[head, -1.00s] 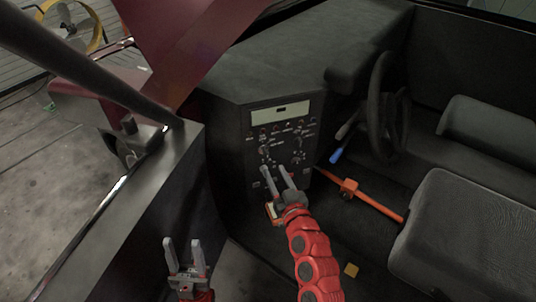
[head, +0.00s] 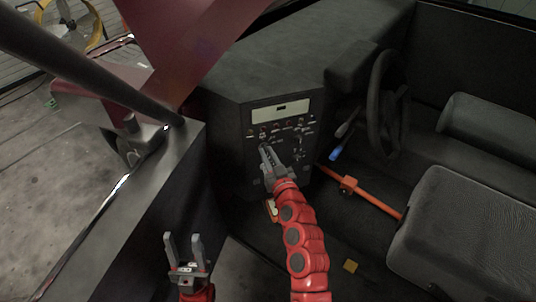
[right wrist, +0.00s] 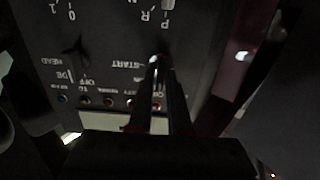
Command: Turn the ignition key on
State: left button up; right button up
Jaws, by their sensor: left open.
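The dark control panel (head: 282,136) stands ahead in the head view, with small switches, knobs and lights. My right gripper (head: 266,150) reaches its upper left part and covers some of the controls. In the right wrist view, the panel shows upside down and my right gripper's fingers (right wrist: 156,70) are close together with a narrow gap. Their tips are at a small shiny part beside the START label (right wrist: 128,64), likely the ignition key (right wrist: 160,60). Whether they grip it is unclear. My left gripper (head: 184,238) is open and empty at the lower left, away from the panel.
A steering wheel (head: 385,105) and a blue-tipped lever (head: 337,151) are right of the panel. An orange bar (head: 372,199) and a seat (head: 455,225) lie further right. A dark side wall (head: 150,210) is on the left.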

grip_shut()
jog(key=shift+f+m, duration=0.1)
jog(key=shift+m, duration=0.3)
jog(key=m+b, duration=0.1)
jog(key=m, duration=0.3)
jog(key=m+b, duration=0.2)
jog(key=m, duration=0.1)
jog(key=shift+d+m, duration=0.2)
jog(key=shift+m, duration=0.2)
dwell(0.4)
jog(key=o, duration=0.5)
grip_release()
